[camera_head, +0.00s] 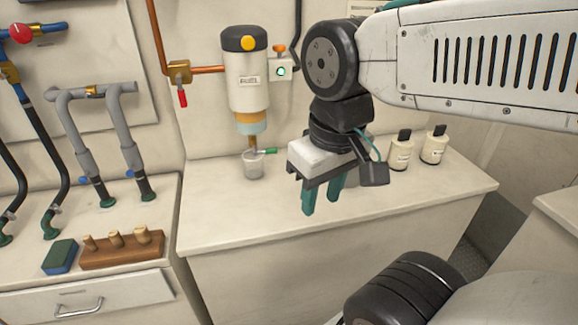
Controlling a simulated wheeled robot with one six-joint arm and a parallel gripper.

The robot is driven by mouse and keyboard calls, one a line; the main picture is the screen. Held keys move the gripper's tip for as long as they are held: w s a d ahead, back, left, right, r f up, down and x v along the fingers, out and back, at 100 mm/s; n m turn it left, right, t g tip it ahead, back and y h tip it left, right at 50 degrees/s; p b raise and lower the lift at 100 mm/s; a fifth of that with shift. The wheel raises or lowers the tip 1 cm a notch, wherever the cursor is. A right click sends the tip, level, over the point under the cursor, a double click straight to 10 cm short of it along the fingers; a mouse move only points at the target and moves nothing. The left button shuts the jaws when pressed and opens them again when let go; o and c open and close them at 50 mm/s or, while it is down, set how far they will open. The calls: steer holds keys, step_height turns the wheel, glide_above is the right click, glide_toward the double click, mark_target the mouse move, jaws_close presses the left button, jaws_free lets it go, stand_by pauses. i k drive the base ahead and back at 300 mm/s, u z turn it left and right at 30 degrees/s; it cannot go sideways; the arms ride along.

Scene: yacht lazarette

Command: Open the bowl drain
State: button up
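The filter (247,85) is a white cylinder with a black cap, yellow knob and label, mounted on the wall. Its bowl (250,126) at the bottom holds amber and pale blue bands. A brass-coloured drain stem (253,143) comes down from the bowl. A small green-tipped lever (266,151) points right, just above a clear cup (253,166) standing on the counter under the stem. My gripper (321,200) has teal fingers pointing down, apart and with nothing visible between them. It is in front and to the right of the cup, not touching it.
A red-handled valve (182,97) sits on the copper pipe left of the filter. A small box with a green light (281,71) is on its right. Two white bottles (401,152) stand on the counter's right. A wooden block with pegs (122,249) and a sponge (60,257) lie left.

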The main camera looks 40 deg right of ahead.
mark_target(272, 151)
steer(key=k, duration=0.6)
steer(key=z, duration=1.2)
steer(key=i, duration=0.5)
steer(key=u, duration=0.05)
